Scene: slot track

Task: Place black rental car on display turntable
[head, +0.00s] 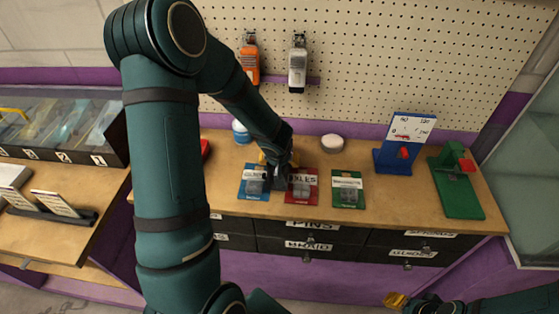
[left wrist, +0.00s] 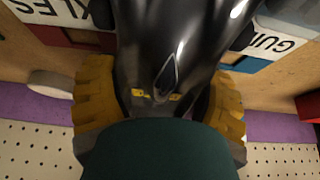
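The black car (left wrist: 175,50) fills the middle of the left wrist view, glossy and close to the camera. My left gripper (left wrist: 160,105) has its yellow fingers against both sides of the car. In the head view my left gripper (head: 278,160) is over the bench between the blue and red packs, and the dark car (head: 279,176) is mostly hidden under it. A low white round disc (head: 332,143), possibly the turntable, lies on the bench to the right, behind the packs. My right gripper (head: 397,300) shows only as yellow tips at the bottom edge.
Blue (head: 254,181), red (head: 301,187) and green (head: 347,190) packs lie along the bench (head: 395,205). A blue stand (head: 404,148) and green device (head: 456,185) stand right. A blue-white tub (head: 241,132) is behind left. Orange (head: 250,62) and white (head: 297,68) items hang on the pegboard.

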